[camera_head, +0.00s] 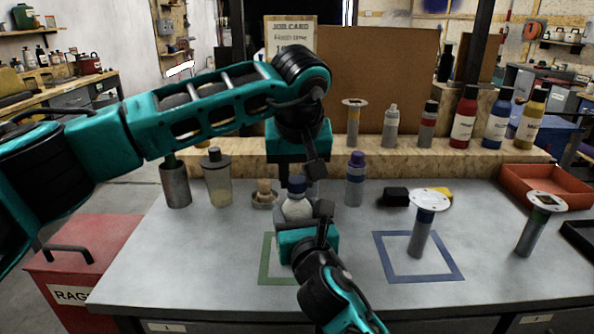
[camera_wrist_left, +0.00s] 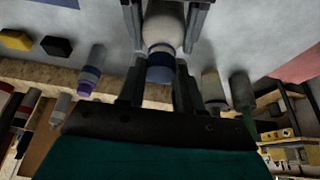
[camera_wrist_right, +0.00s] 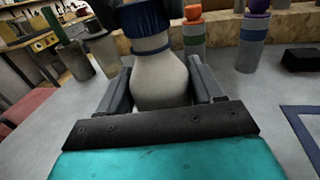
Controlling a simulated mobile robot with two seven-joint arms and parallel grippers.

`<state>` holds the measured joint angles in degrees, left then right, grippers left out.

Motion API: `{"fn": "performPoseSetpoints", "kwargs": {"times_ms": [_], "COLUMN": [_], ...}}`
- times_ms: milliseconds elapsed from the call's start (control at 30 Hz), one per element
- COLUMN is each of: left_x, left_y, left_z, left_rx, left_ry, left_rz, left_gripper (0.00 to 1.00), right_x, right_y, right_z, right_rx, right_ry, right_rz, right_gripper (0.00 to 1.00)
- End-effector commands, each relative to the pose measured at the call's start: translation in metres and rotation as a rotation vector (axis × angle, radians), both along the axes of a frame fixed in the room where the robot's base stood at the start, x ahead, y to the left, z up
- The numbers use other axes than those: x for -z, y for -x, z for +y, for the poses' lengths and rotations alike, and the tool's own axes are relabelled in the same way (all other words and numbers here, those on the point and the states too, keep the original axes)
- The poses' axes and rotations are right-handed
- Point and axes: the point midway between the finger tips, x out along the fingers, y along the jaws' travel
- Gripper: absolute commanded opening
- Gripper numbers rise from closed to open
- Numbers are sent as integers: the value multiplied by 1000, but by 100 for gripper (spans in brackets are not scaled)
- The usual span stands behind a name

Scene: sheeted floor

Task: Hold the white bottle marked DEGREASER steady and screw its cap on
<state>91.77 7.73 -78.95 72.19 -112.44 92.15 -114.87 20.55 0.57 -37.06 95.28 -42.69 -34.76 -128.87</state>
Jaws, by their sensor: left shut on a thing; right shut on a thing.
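The white bottle (camera_head: 297,209) stands upright near the middle of the bench, by the green square outline. Its label is not visible. The dark blue cap (camera_head: 296,184) sits at the top of its neck, and also shows in the left wrist view (camera_wrist_left: 160,68). My left gripper (camera_head: 305,180) comes from above and is shut on the cap. My right gripper (camera_head: 304,220) comes from the front and is shut around the bottle's body, which fills the middle of the right wrist view (camera_wrist_right: 160,80). Whether the cap is fully seated cannot be told.
The green square outline (camera_head: 264,262) and blue square outline (camera_head: 392,268) mark the bench. A white-topped grey cylinder (camera_head: 420,235) stands in the blue one. A red tray (camera_head: 545,184) lies right.

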Motion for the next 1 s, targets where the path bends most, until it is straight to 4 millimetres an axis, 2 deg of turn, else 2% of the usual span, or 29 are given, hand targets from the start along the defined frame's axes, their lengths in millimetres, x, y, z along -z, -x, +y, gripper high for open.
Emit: {"fn": "performPoseSetpoints", "kwargs": {"times_ms": [200,233,367,700,833,1000], "left_x": [5,4,4,5,5,4], "left_y": [0,0,0,-2,-2,-2], "left_z": [0,0,2,6,6,6], "left_rx": [0,0,56,605,759,849], "left_ry": [0,0,-1,1,2,1], "left_rz": [0,0,2,5,4,-1], "left_gripper": [7,7,7,7,7,7], "right_x": [0,0,0,1,1,1], "right_y": [0,0,0,0,0,0], "right_z": [0,0,0,0,0,0], "right_rx": [0,0,0,0,0,0], "right_ry": [0,0,0,0,0,0], "right_rz": [1,1,1,1,1,1], "right_gripper": [11,0,0,0,0,0]}}
